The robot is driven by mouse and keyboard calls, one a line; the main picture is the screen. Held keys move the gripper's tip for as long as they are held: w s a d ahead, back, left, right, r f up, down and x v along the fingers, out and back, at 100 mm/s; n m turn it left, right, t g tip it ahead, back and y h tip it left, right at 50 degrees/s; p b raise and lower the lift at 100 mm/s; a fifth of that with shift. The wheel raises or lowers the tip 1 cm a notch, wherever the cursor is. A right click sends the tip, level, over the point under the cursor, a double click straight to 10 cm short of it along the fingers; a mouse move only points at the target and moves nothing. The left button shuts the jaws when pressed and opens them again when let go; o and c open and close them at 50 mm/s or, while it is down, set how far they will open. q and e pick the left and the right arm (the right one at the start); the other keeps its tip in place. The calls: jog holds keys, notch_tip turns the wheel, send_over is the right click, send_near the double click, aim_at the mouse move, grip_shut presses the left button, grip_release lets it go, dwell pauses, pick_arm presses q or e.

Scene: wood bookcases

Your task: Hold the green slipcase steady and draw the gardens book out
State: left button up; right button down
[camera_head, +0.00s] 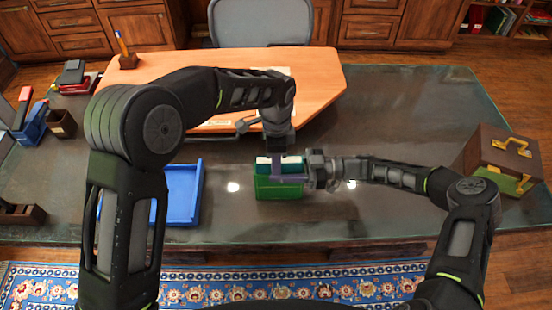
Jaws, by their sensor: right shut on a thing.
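The green slipcase (278,190) stands on the dark desk at the middle of the head view. A teal book (292,167) with pale page edges shows at its top, partly covered by my grippers; no title is readable. My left gripper (276,163) points down from above onto the book's top edge; its finger gap is hidden. My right gripper (290,178) reaches in from the right, with a purple finger across the slipcase's upper front, and is shut on the slipcase.
A blue tray (184,222) lies left of the slipcase. An orange wooden board (320,85) covers the desk behind. A brown case with a brass handle (500,160) stands at the right. Pen holders and small boxes sit at far left. The desk right of the tray's front is clear.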

pick_arm(q)
grip_shut()
dwell(1.0)
